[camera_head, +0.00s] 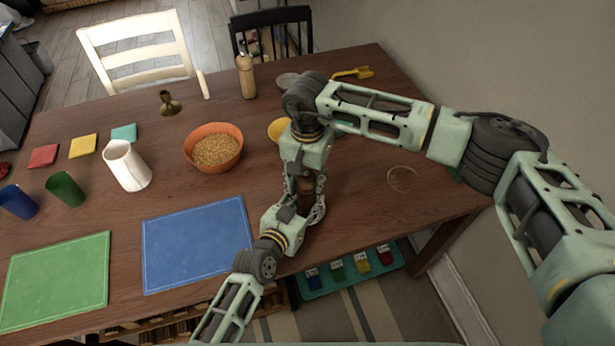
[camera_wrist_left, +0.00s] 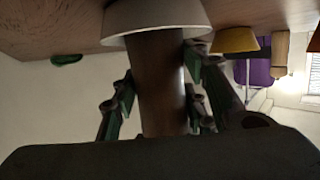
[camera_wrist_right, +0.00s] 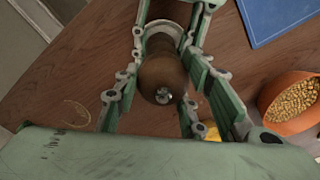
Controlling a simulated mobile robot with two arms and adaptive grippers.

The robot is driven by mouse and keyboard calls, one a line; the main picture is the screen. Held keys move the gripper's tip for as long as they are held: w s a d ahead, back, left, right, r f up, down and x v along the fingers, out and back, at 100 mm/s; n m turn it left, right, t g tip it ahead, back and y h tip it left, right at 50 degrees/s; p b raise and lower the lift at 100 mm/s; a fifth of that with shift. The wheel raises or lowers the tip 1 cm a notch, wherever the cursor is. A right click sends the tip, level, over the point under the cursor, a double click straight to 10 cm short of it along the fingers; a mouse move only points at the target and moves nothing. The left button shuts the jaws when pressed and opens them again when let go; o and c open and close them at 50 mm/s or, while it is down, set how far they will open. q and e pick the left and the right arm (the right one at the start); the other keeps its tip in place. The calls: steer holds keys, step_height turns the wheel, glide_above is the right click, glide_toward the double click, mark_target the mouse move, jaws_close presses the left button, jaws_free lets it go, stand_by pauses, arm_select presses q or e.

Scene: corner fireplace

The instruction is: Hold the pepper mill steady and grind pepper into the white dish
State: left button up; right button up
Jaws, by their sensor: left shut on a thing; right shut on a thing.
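The brown pepper mill (camera_head: 304,190) stands upright at the table's front edge, between my two grippers. My right gripper (camera_head: 305,173) comes down from above and is shut on the mill's rounded top (camera_wrist_right: 162,75), with its metal knob showing in the right wrist view. My left gripper (camera_head: 307,205) is shut on the mill's body (camera_wrist_left: 160,85) lower down, from the front. The white dish (camera_wrist_left: 155,14) is at the mill's lower end in the left wrist view. Its rim (camera_wrist_right: 163,25) also shows in the right wrist view. The dish's inside is hidden.
An orange bowl of grains (camera_head: 214,150) stands left of the grippers, with a yellow bowl (camera_head: 278,130) behind them. A blue mat (camera_head: 197,243), a green mat (camera_head: 55,280) and a white cup (camera_head: 127,167) lie further left.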

arm_select(q)
steer(key=shift+a+f, duration=0.15)
steer(key=shift+a, duration=0.15)
arm_select(e)
steer(key=m, duration=0.3)
steer(key=shift+d+m, duration=0.2)
steer(key=shift+m, duration=0.2)
steer(key=m, duration=0.3)
steer(key=shift+s+m, duration=0.15)
steer(key=shift+m, duration=0.15)
steer(key=m, duration=0.6)
steer(key=shift+s+a, duration=0.1)
steer(key=shift+a, duration=0.15)
arm_select(q)
steer(key=shift+w, duration=0.1)
arm_select(e)
steer(key=m, duration=0.7)
steer(key=shift+a, duration=0.25)
arm_select(q)
steer(key=shift+d, duration=0.1)
arm_select(e)
steer(key=m, duration=0.4)
steer(key=shift+a, duration=0.1)
steer(key=shift+m, duration=1.6)
arm_select(q)
steer(key=shift+d, duration=0.1)
arm_select(e)
steer(key=shift+a, duration=0.1)
steer(key=o, duration=1.1)
steer(key=shift+w, duration=0.2)
